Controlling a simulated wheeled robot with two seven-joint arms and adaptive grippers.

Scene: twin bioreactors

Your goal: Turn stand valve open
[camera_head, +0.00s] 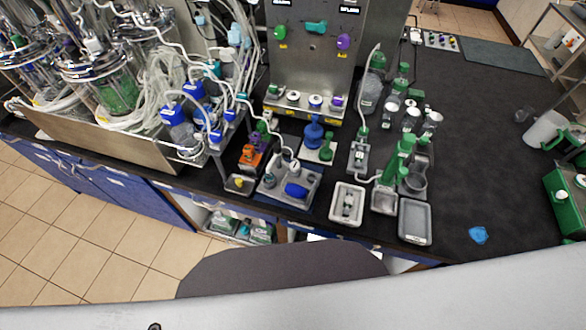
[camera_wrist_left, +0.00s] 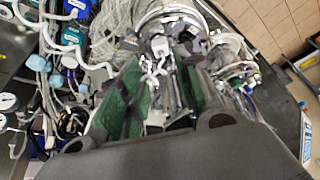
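Valve-like handles show in the head view. A green handle (camera_head: 279,32), a teal handle (camera_head: 316,27) and a purple handle (camera_head: 344,41) are on the upright metal panel (camera_head: 312,66). A blue valve-like part (camera_head: 313,131) stands on a small tray in front of it. I cannot tell which one is the stand valve, or how it is turned. My left gripper (camera_wrist_left: 157,78) shows only in the left wrist view. Its fingers look apart, with glass-and-metal vessels behind them. I see nothing held. My right gripper is in neither view.
Glass bioreactor vessels (camera_head: 112,88) with tubing stand in a metal tray at the left. Blue-capped bottles (camera_head: 182,130), small trays (camera_head: 347,203) and green-capped bottles (camera_head: 397,157) crowd the bench front.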

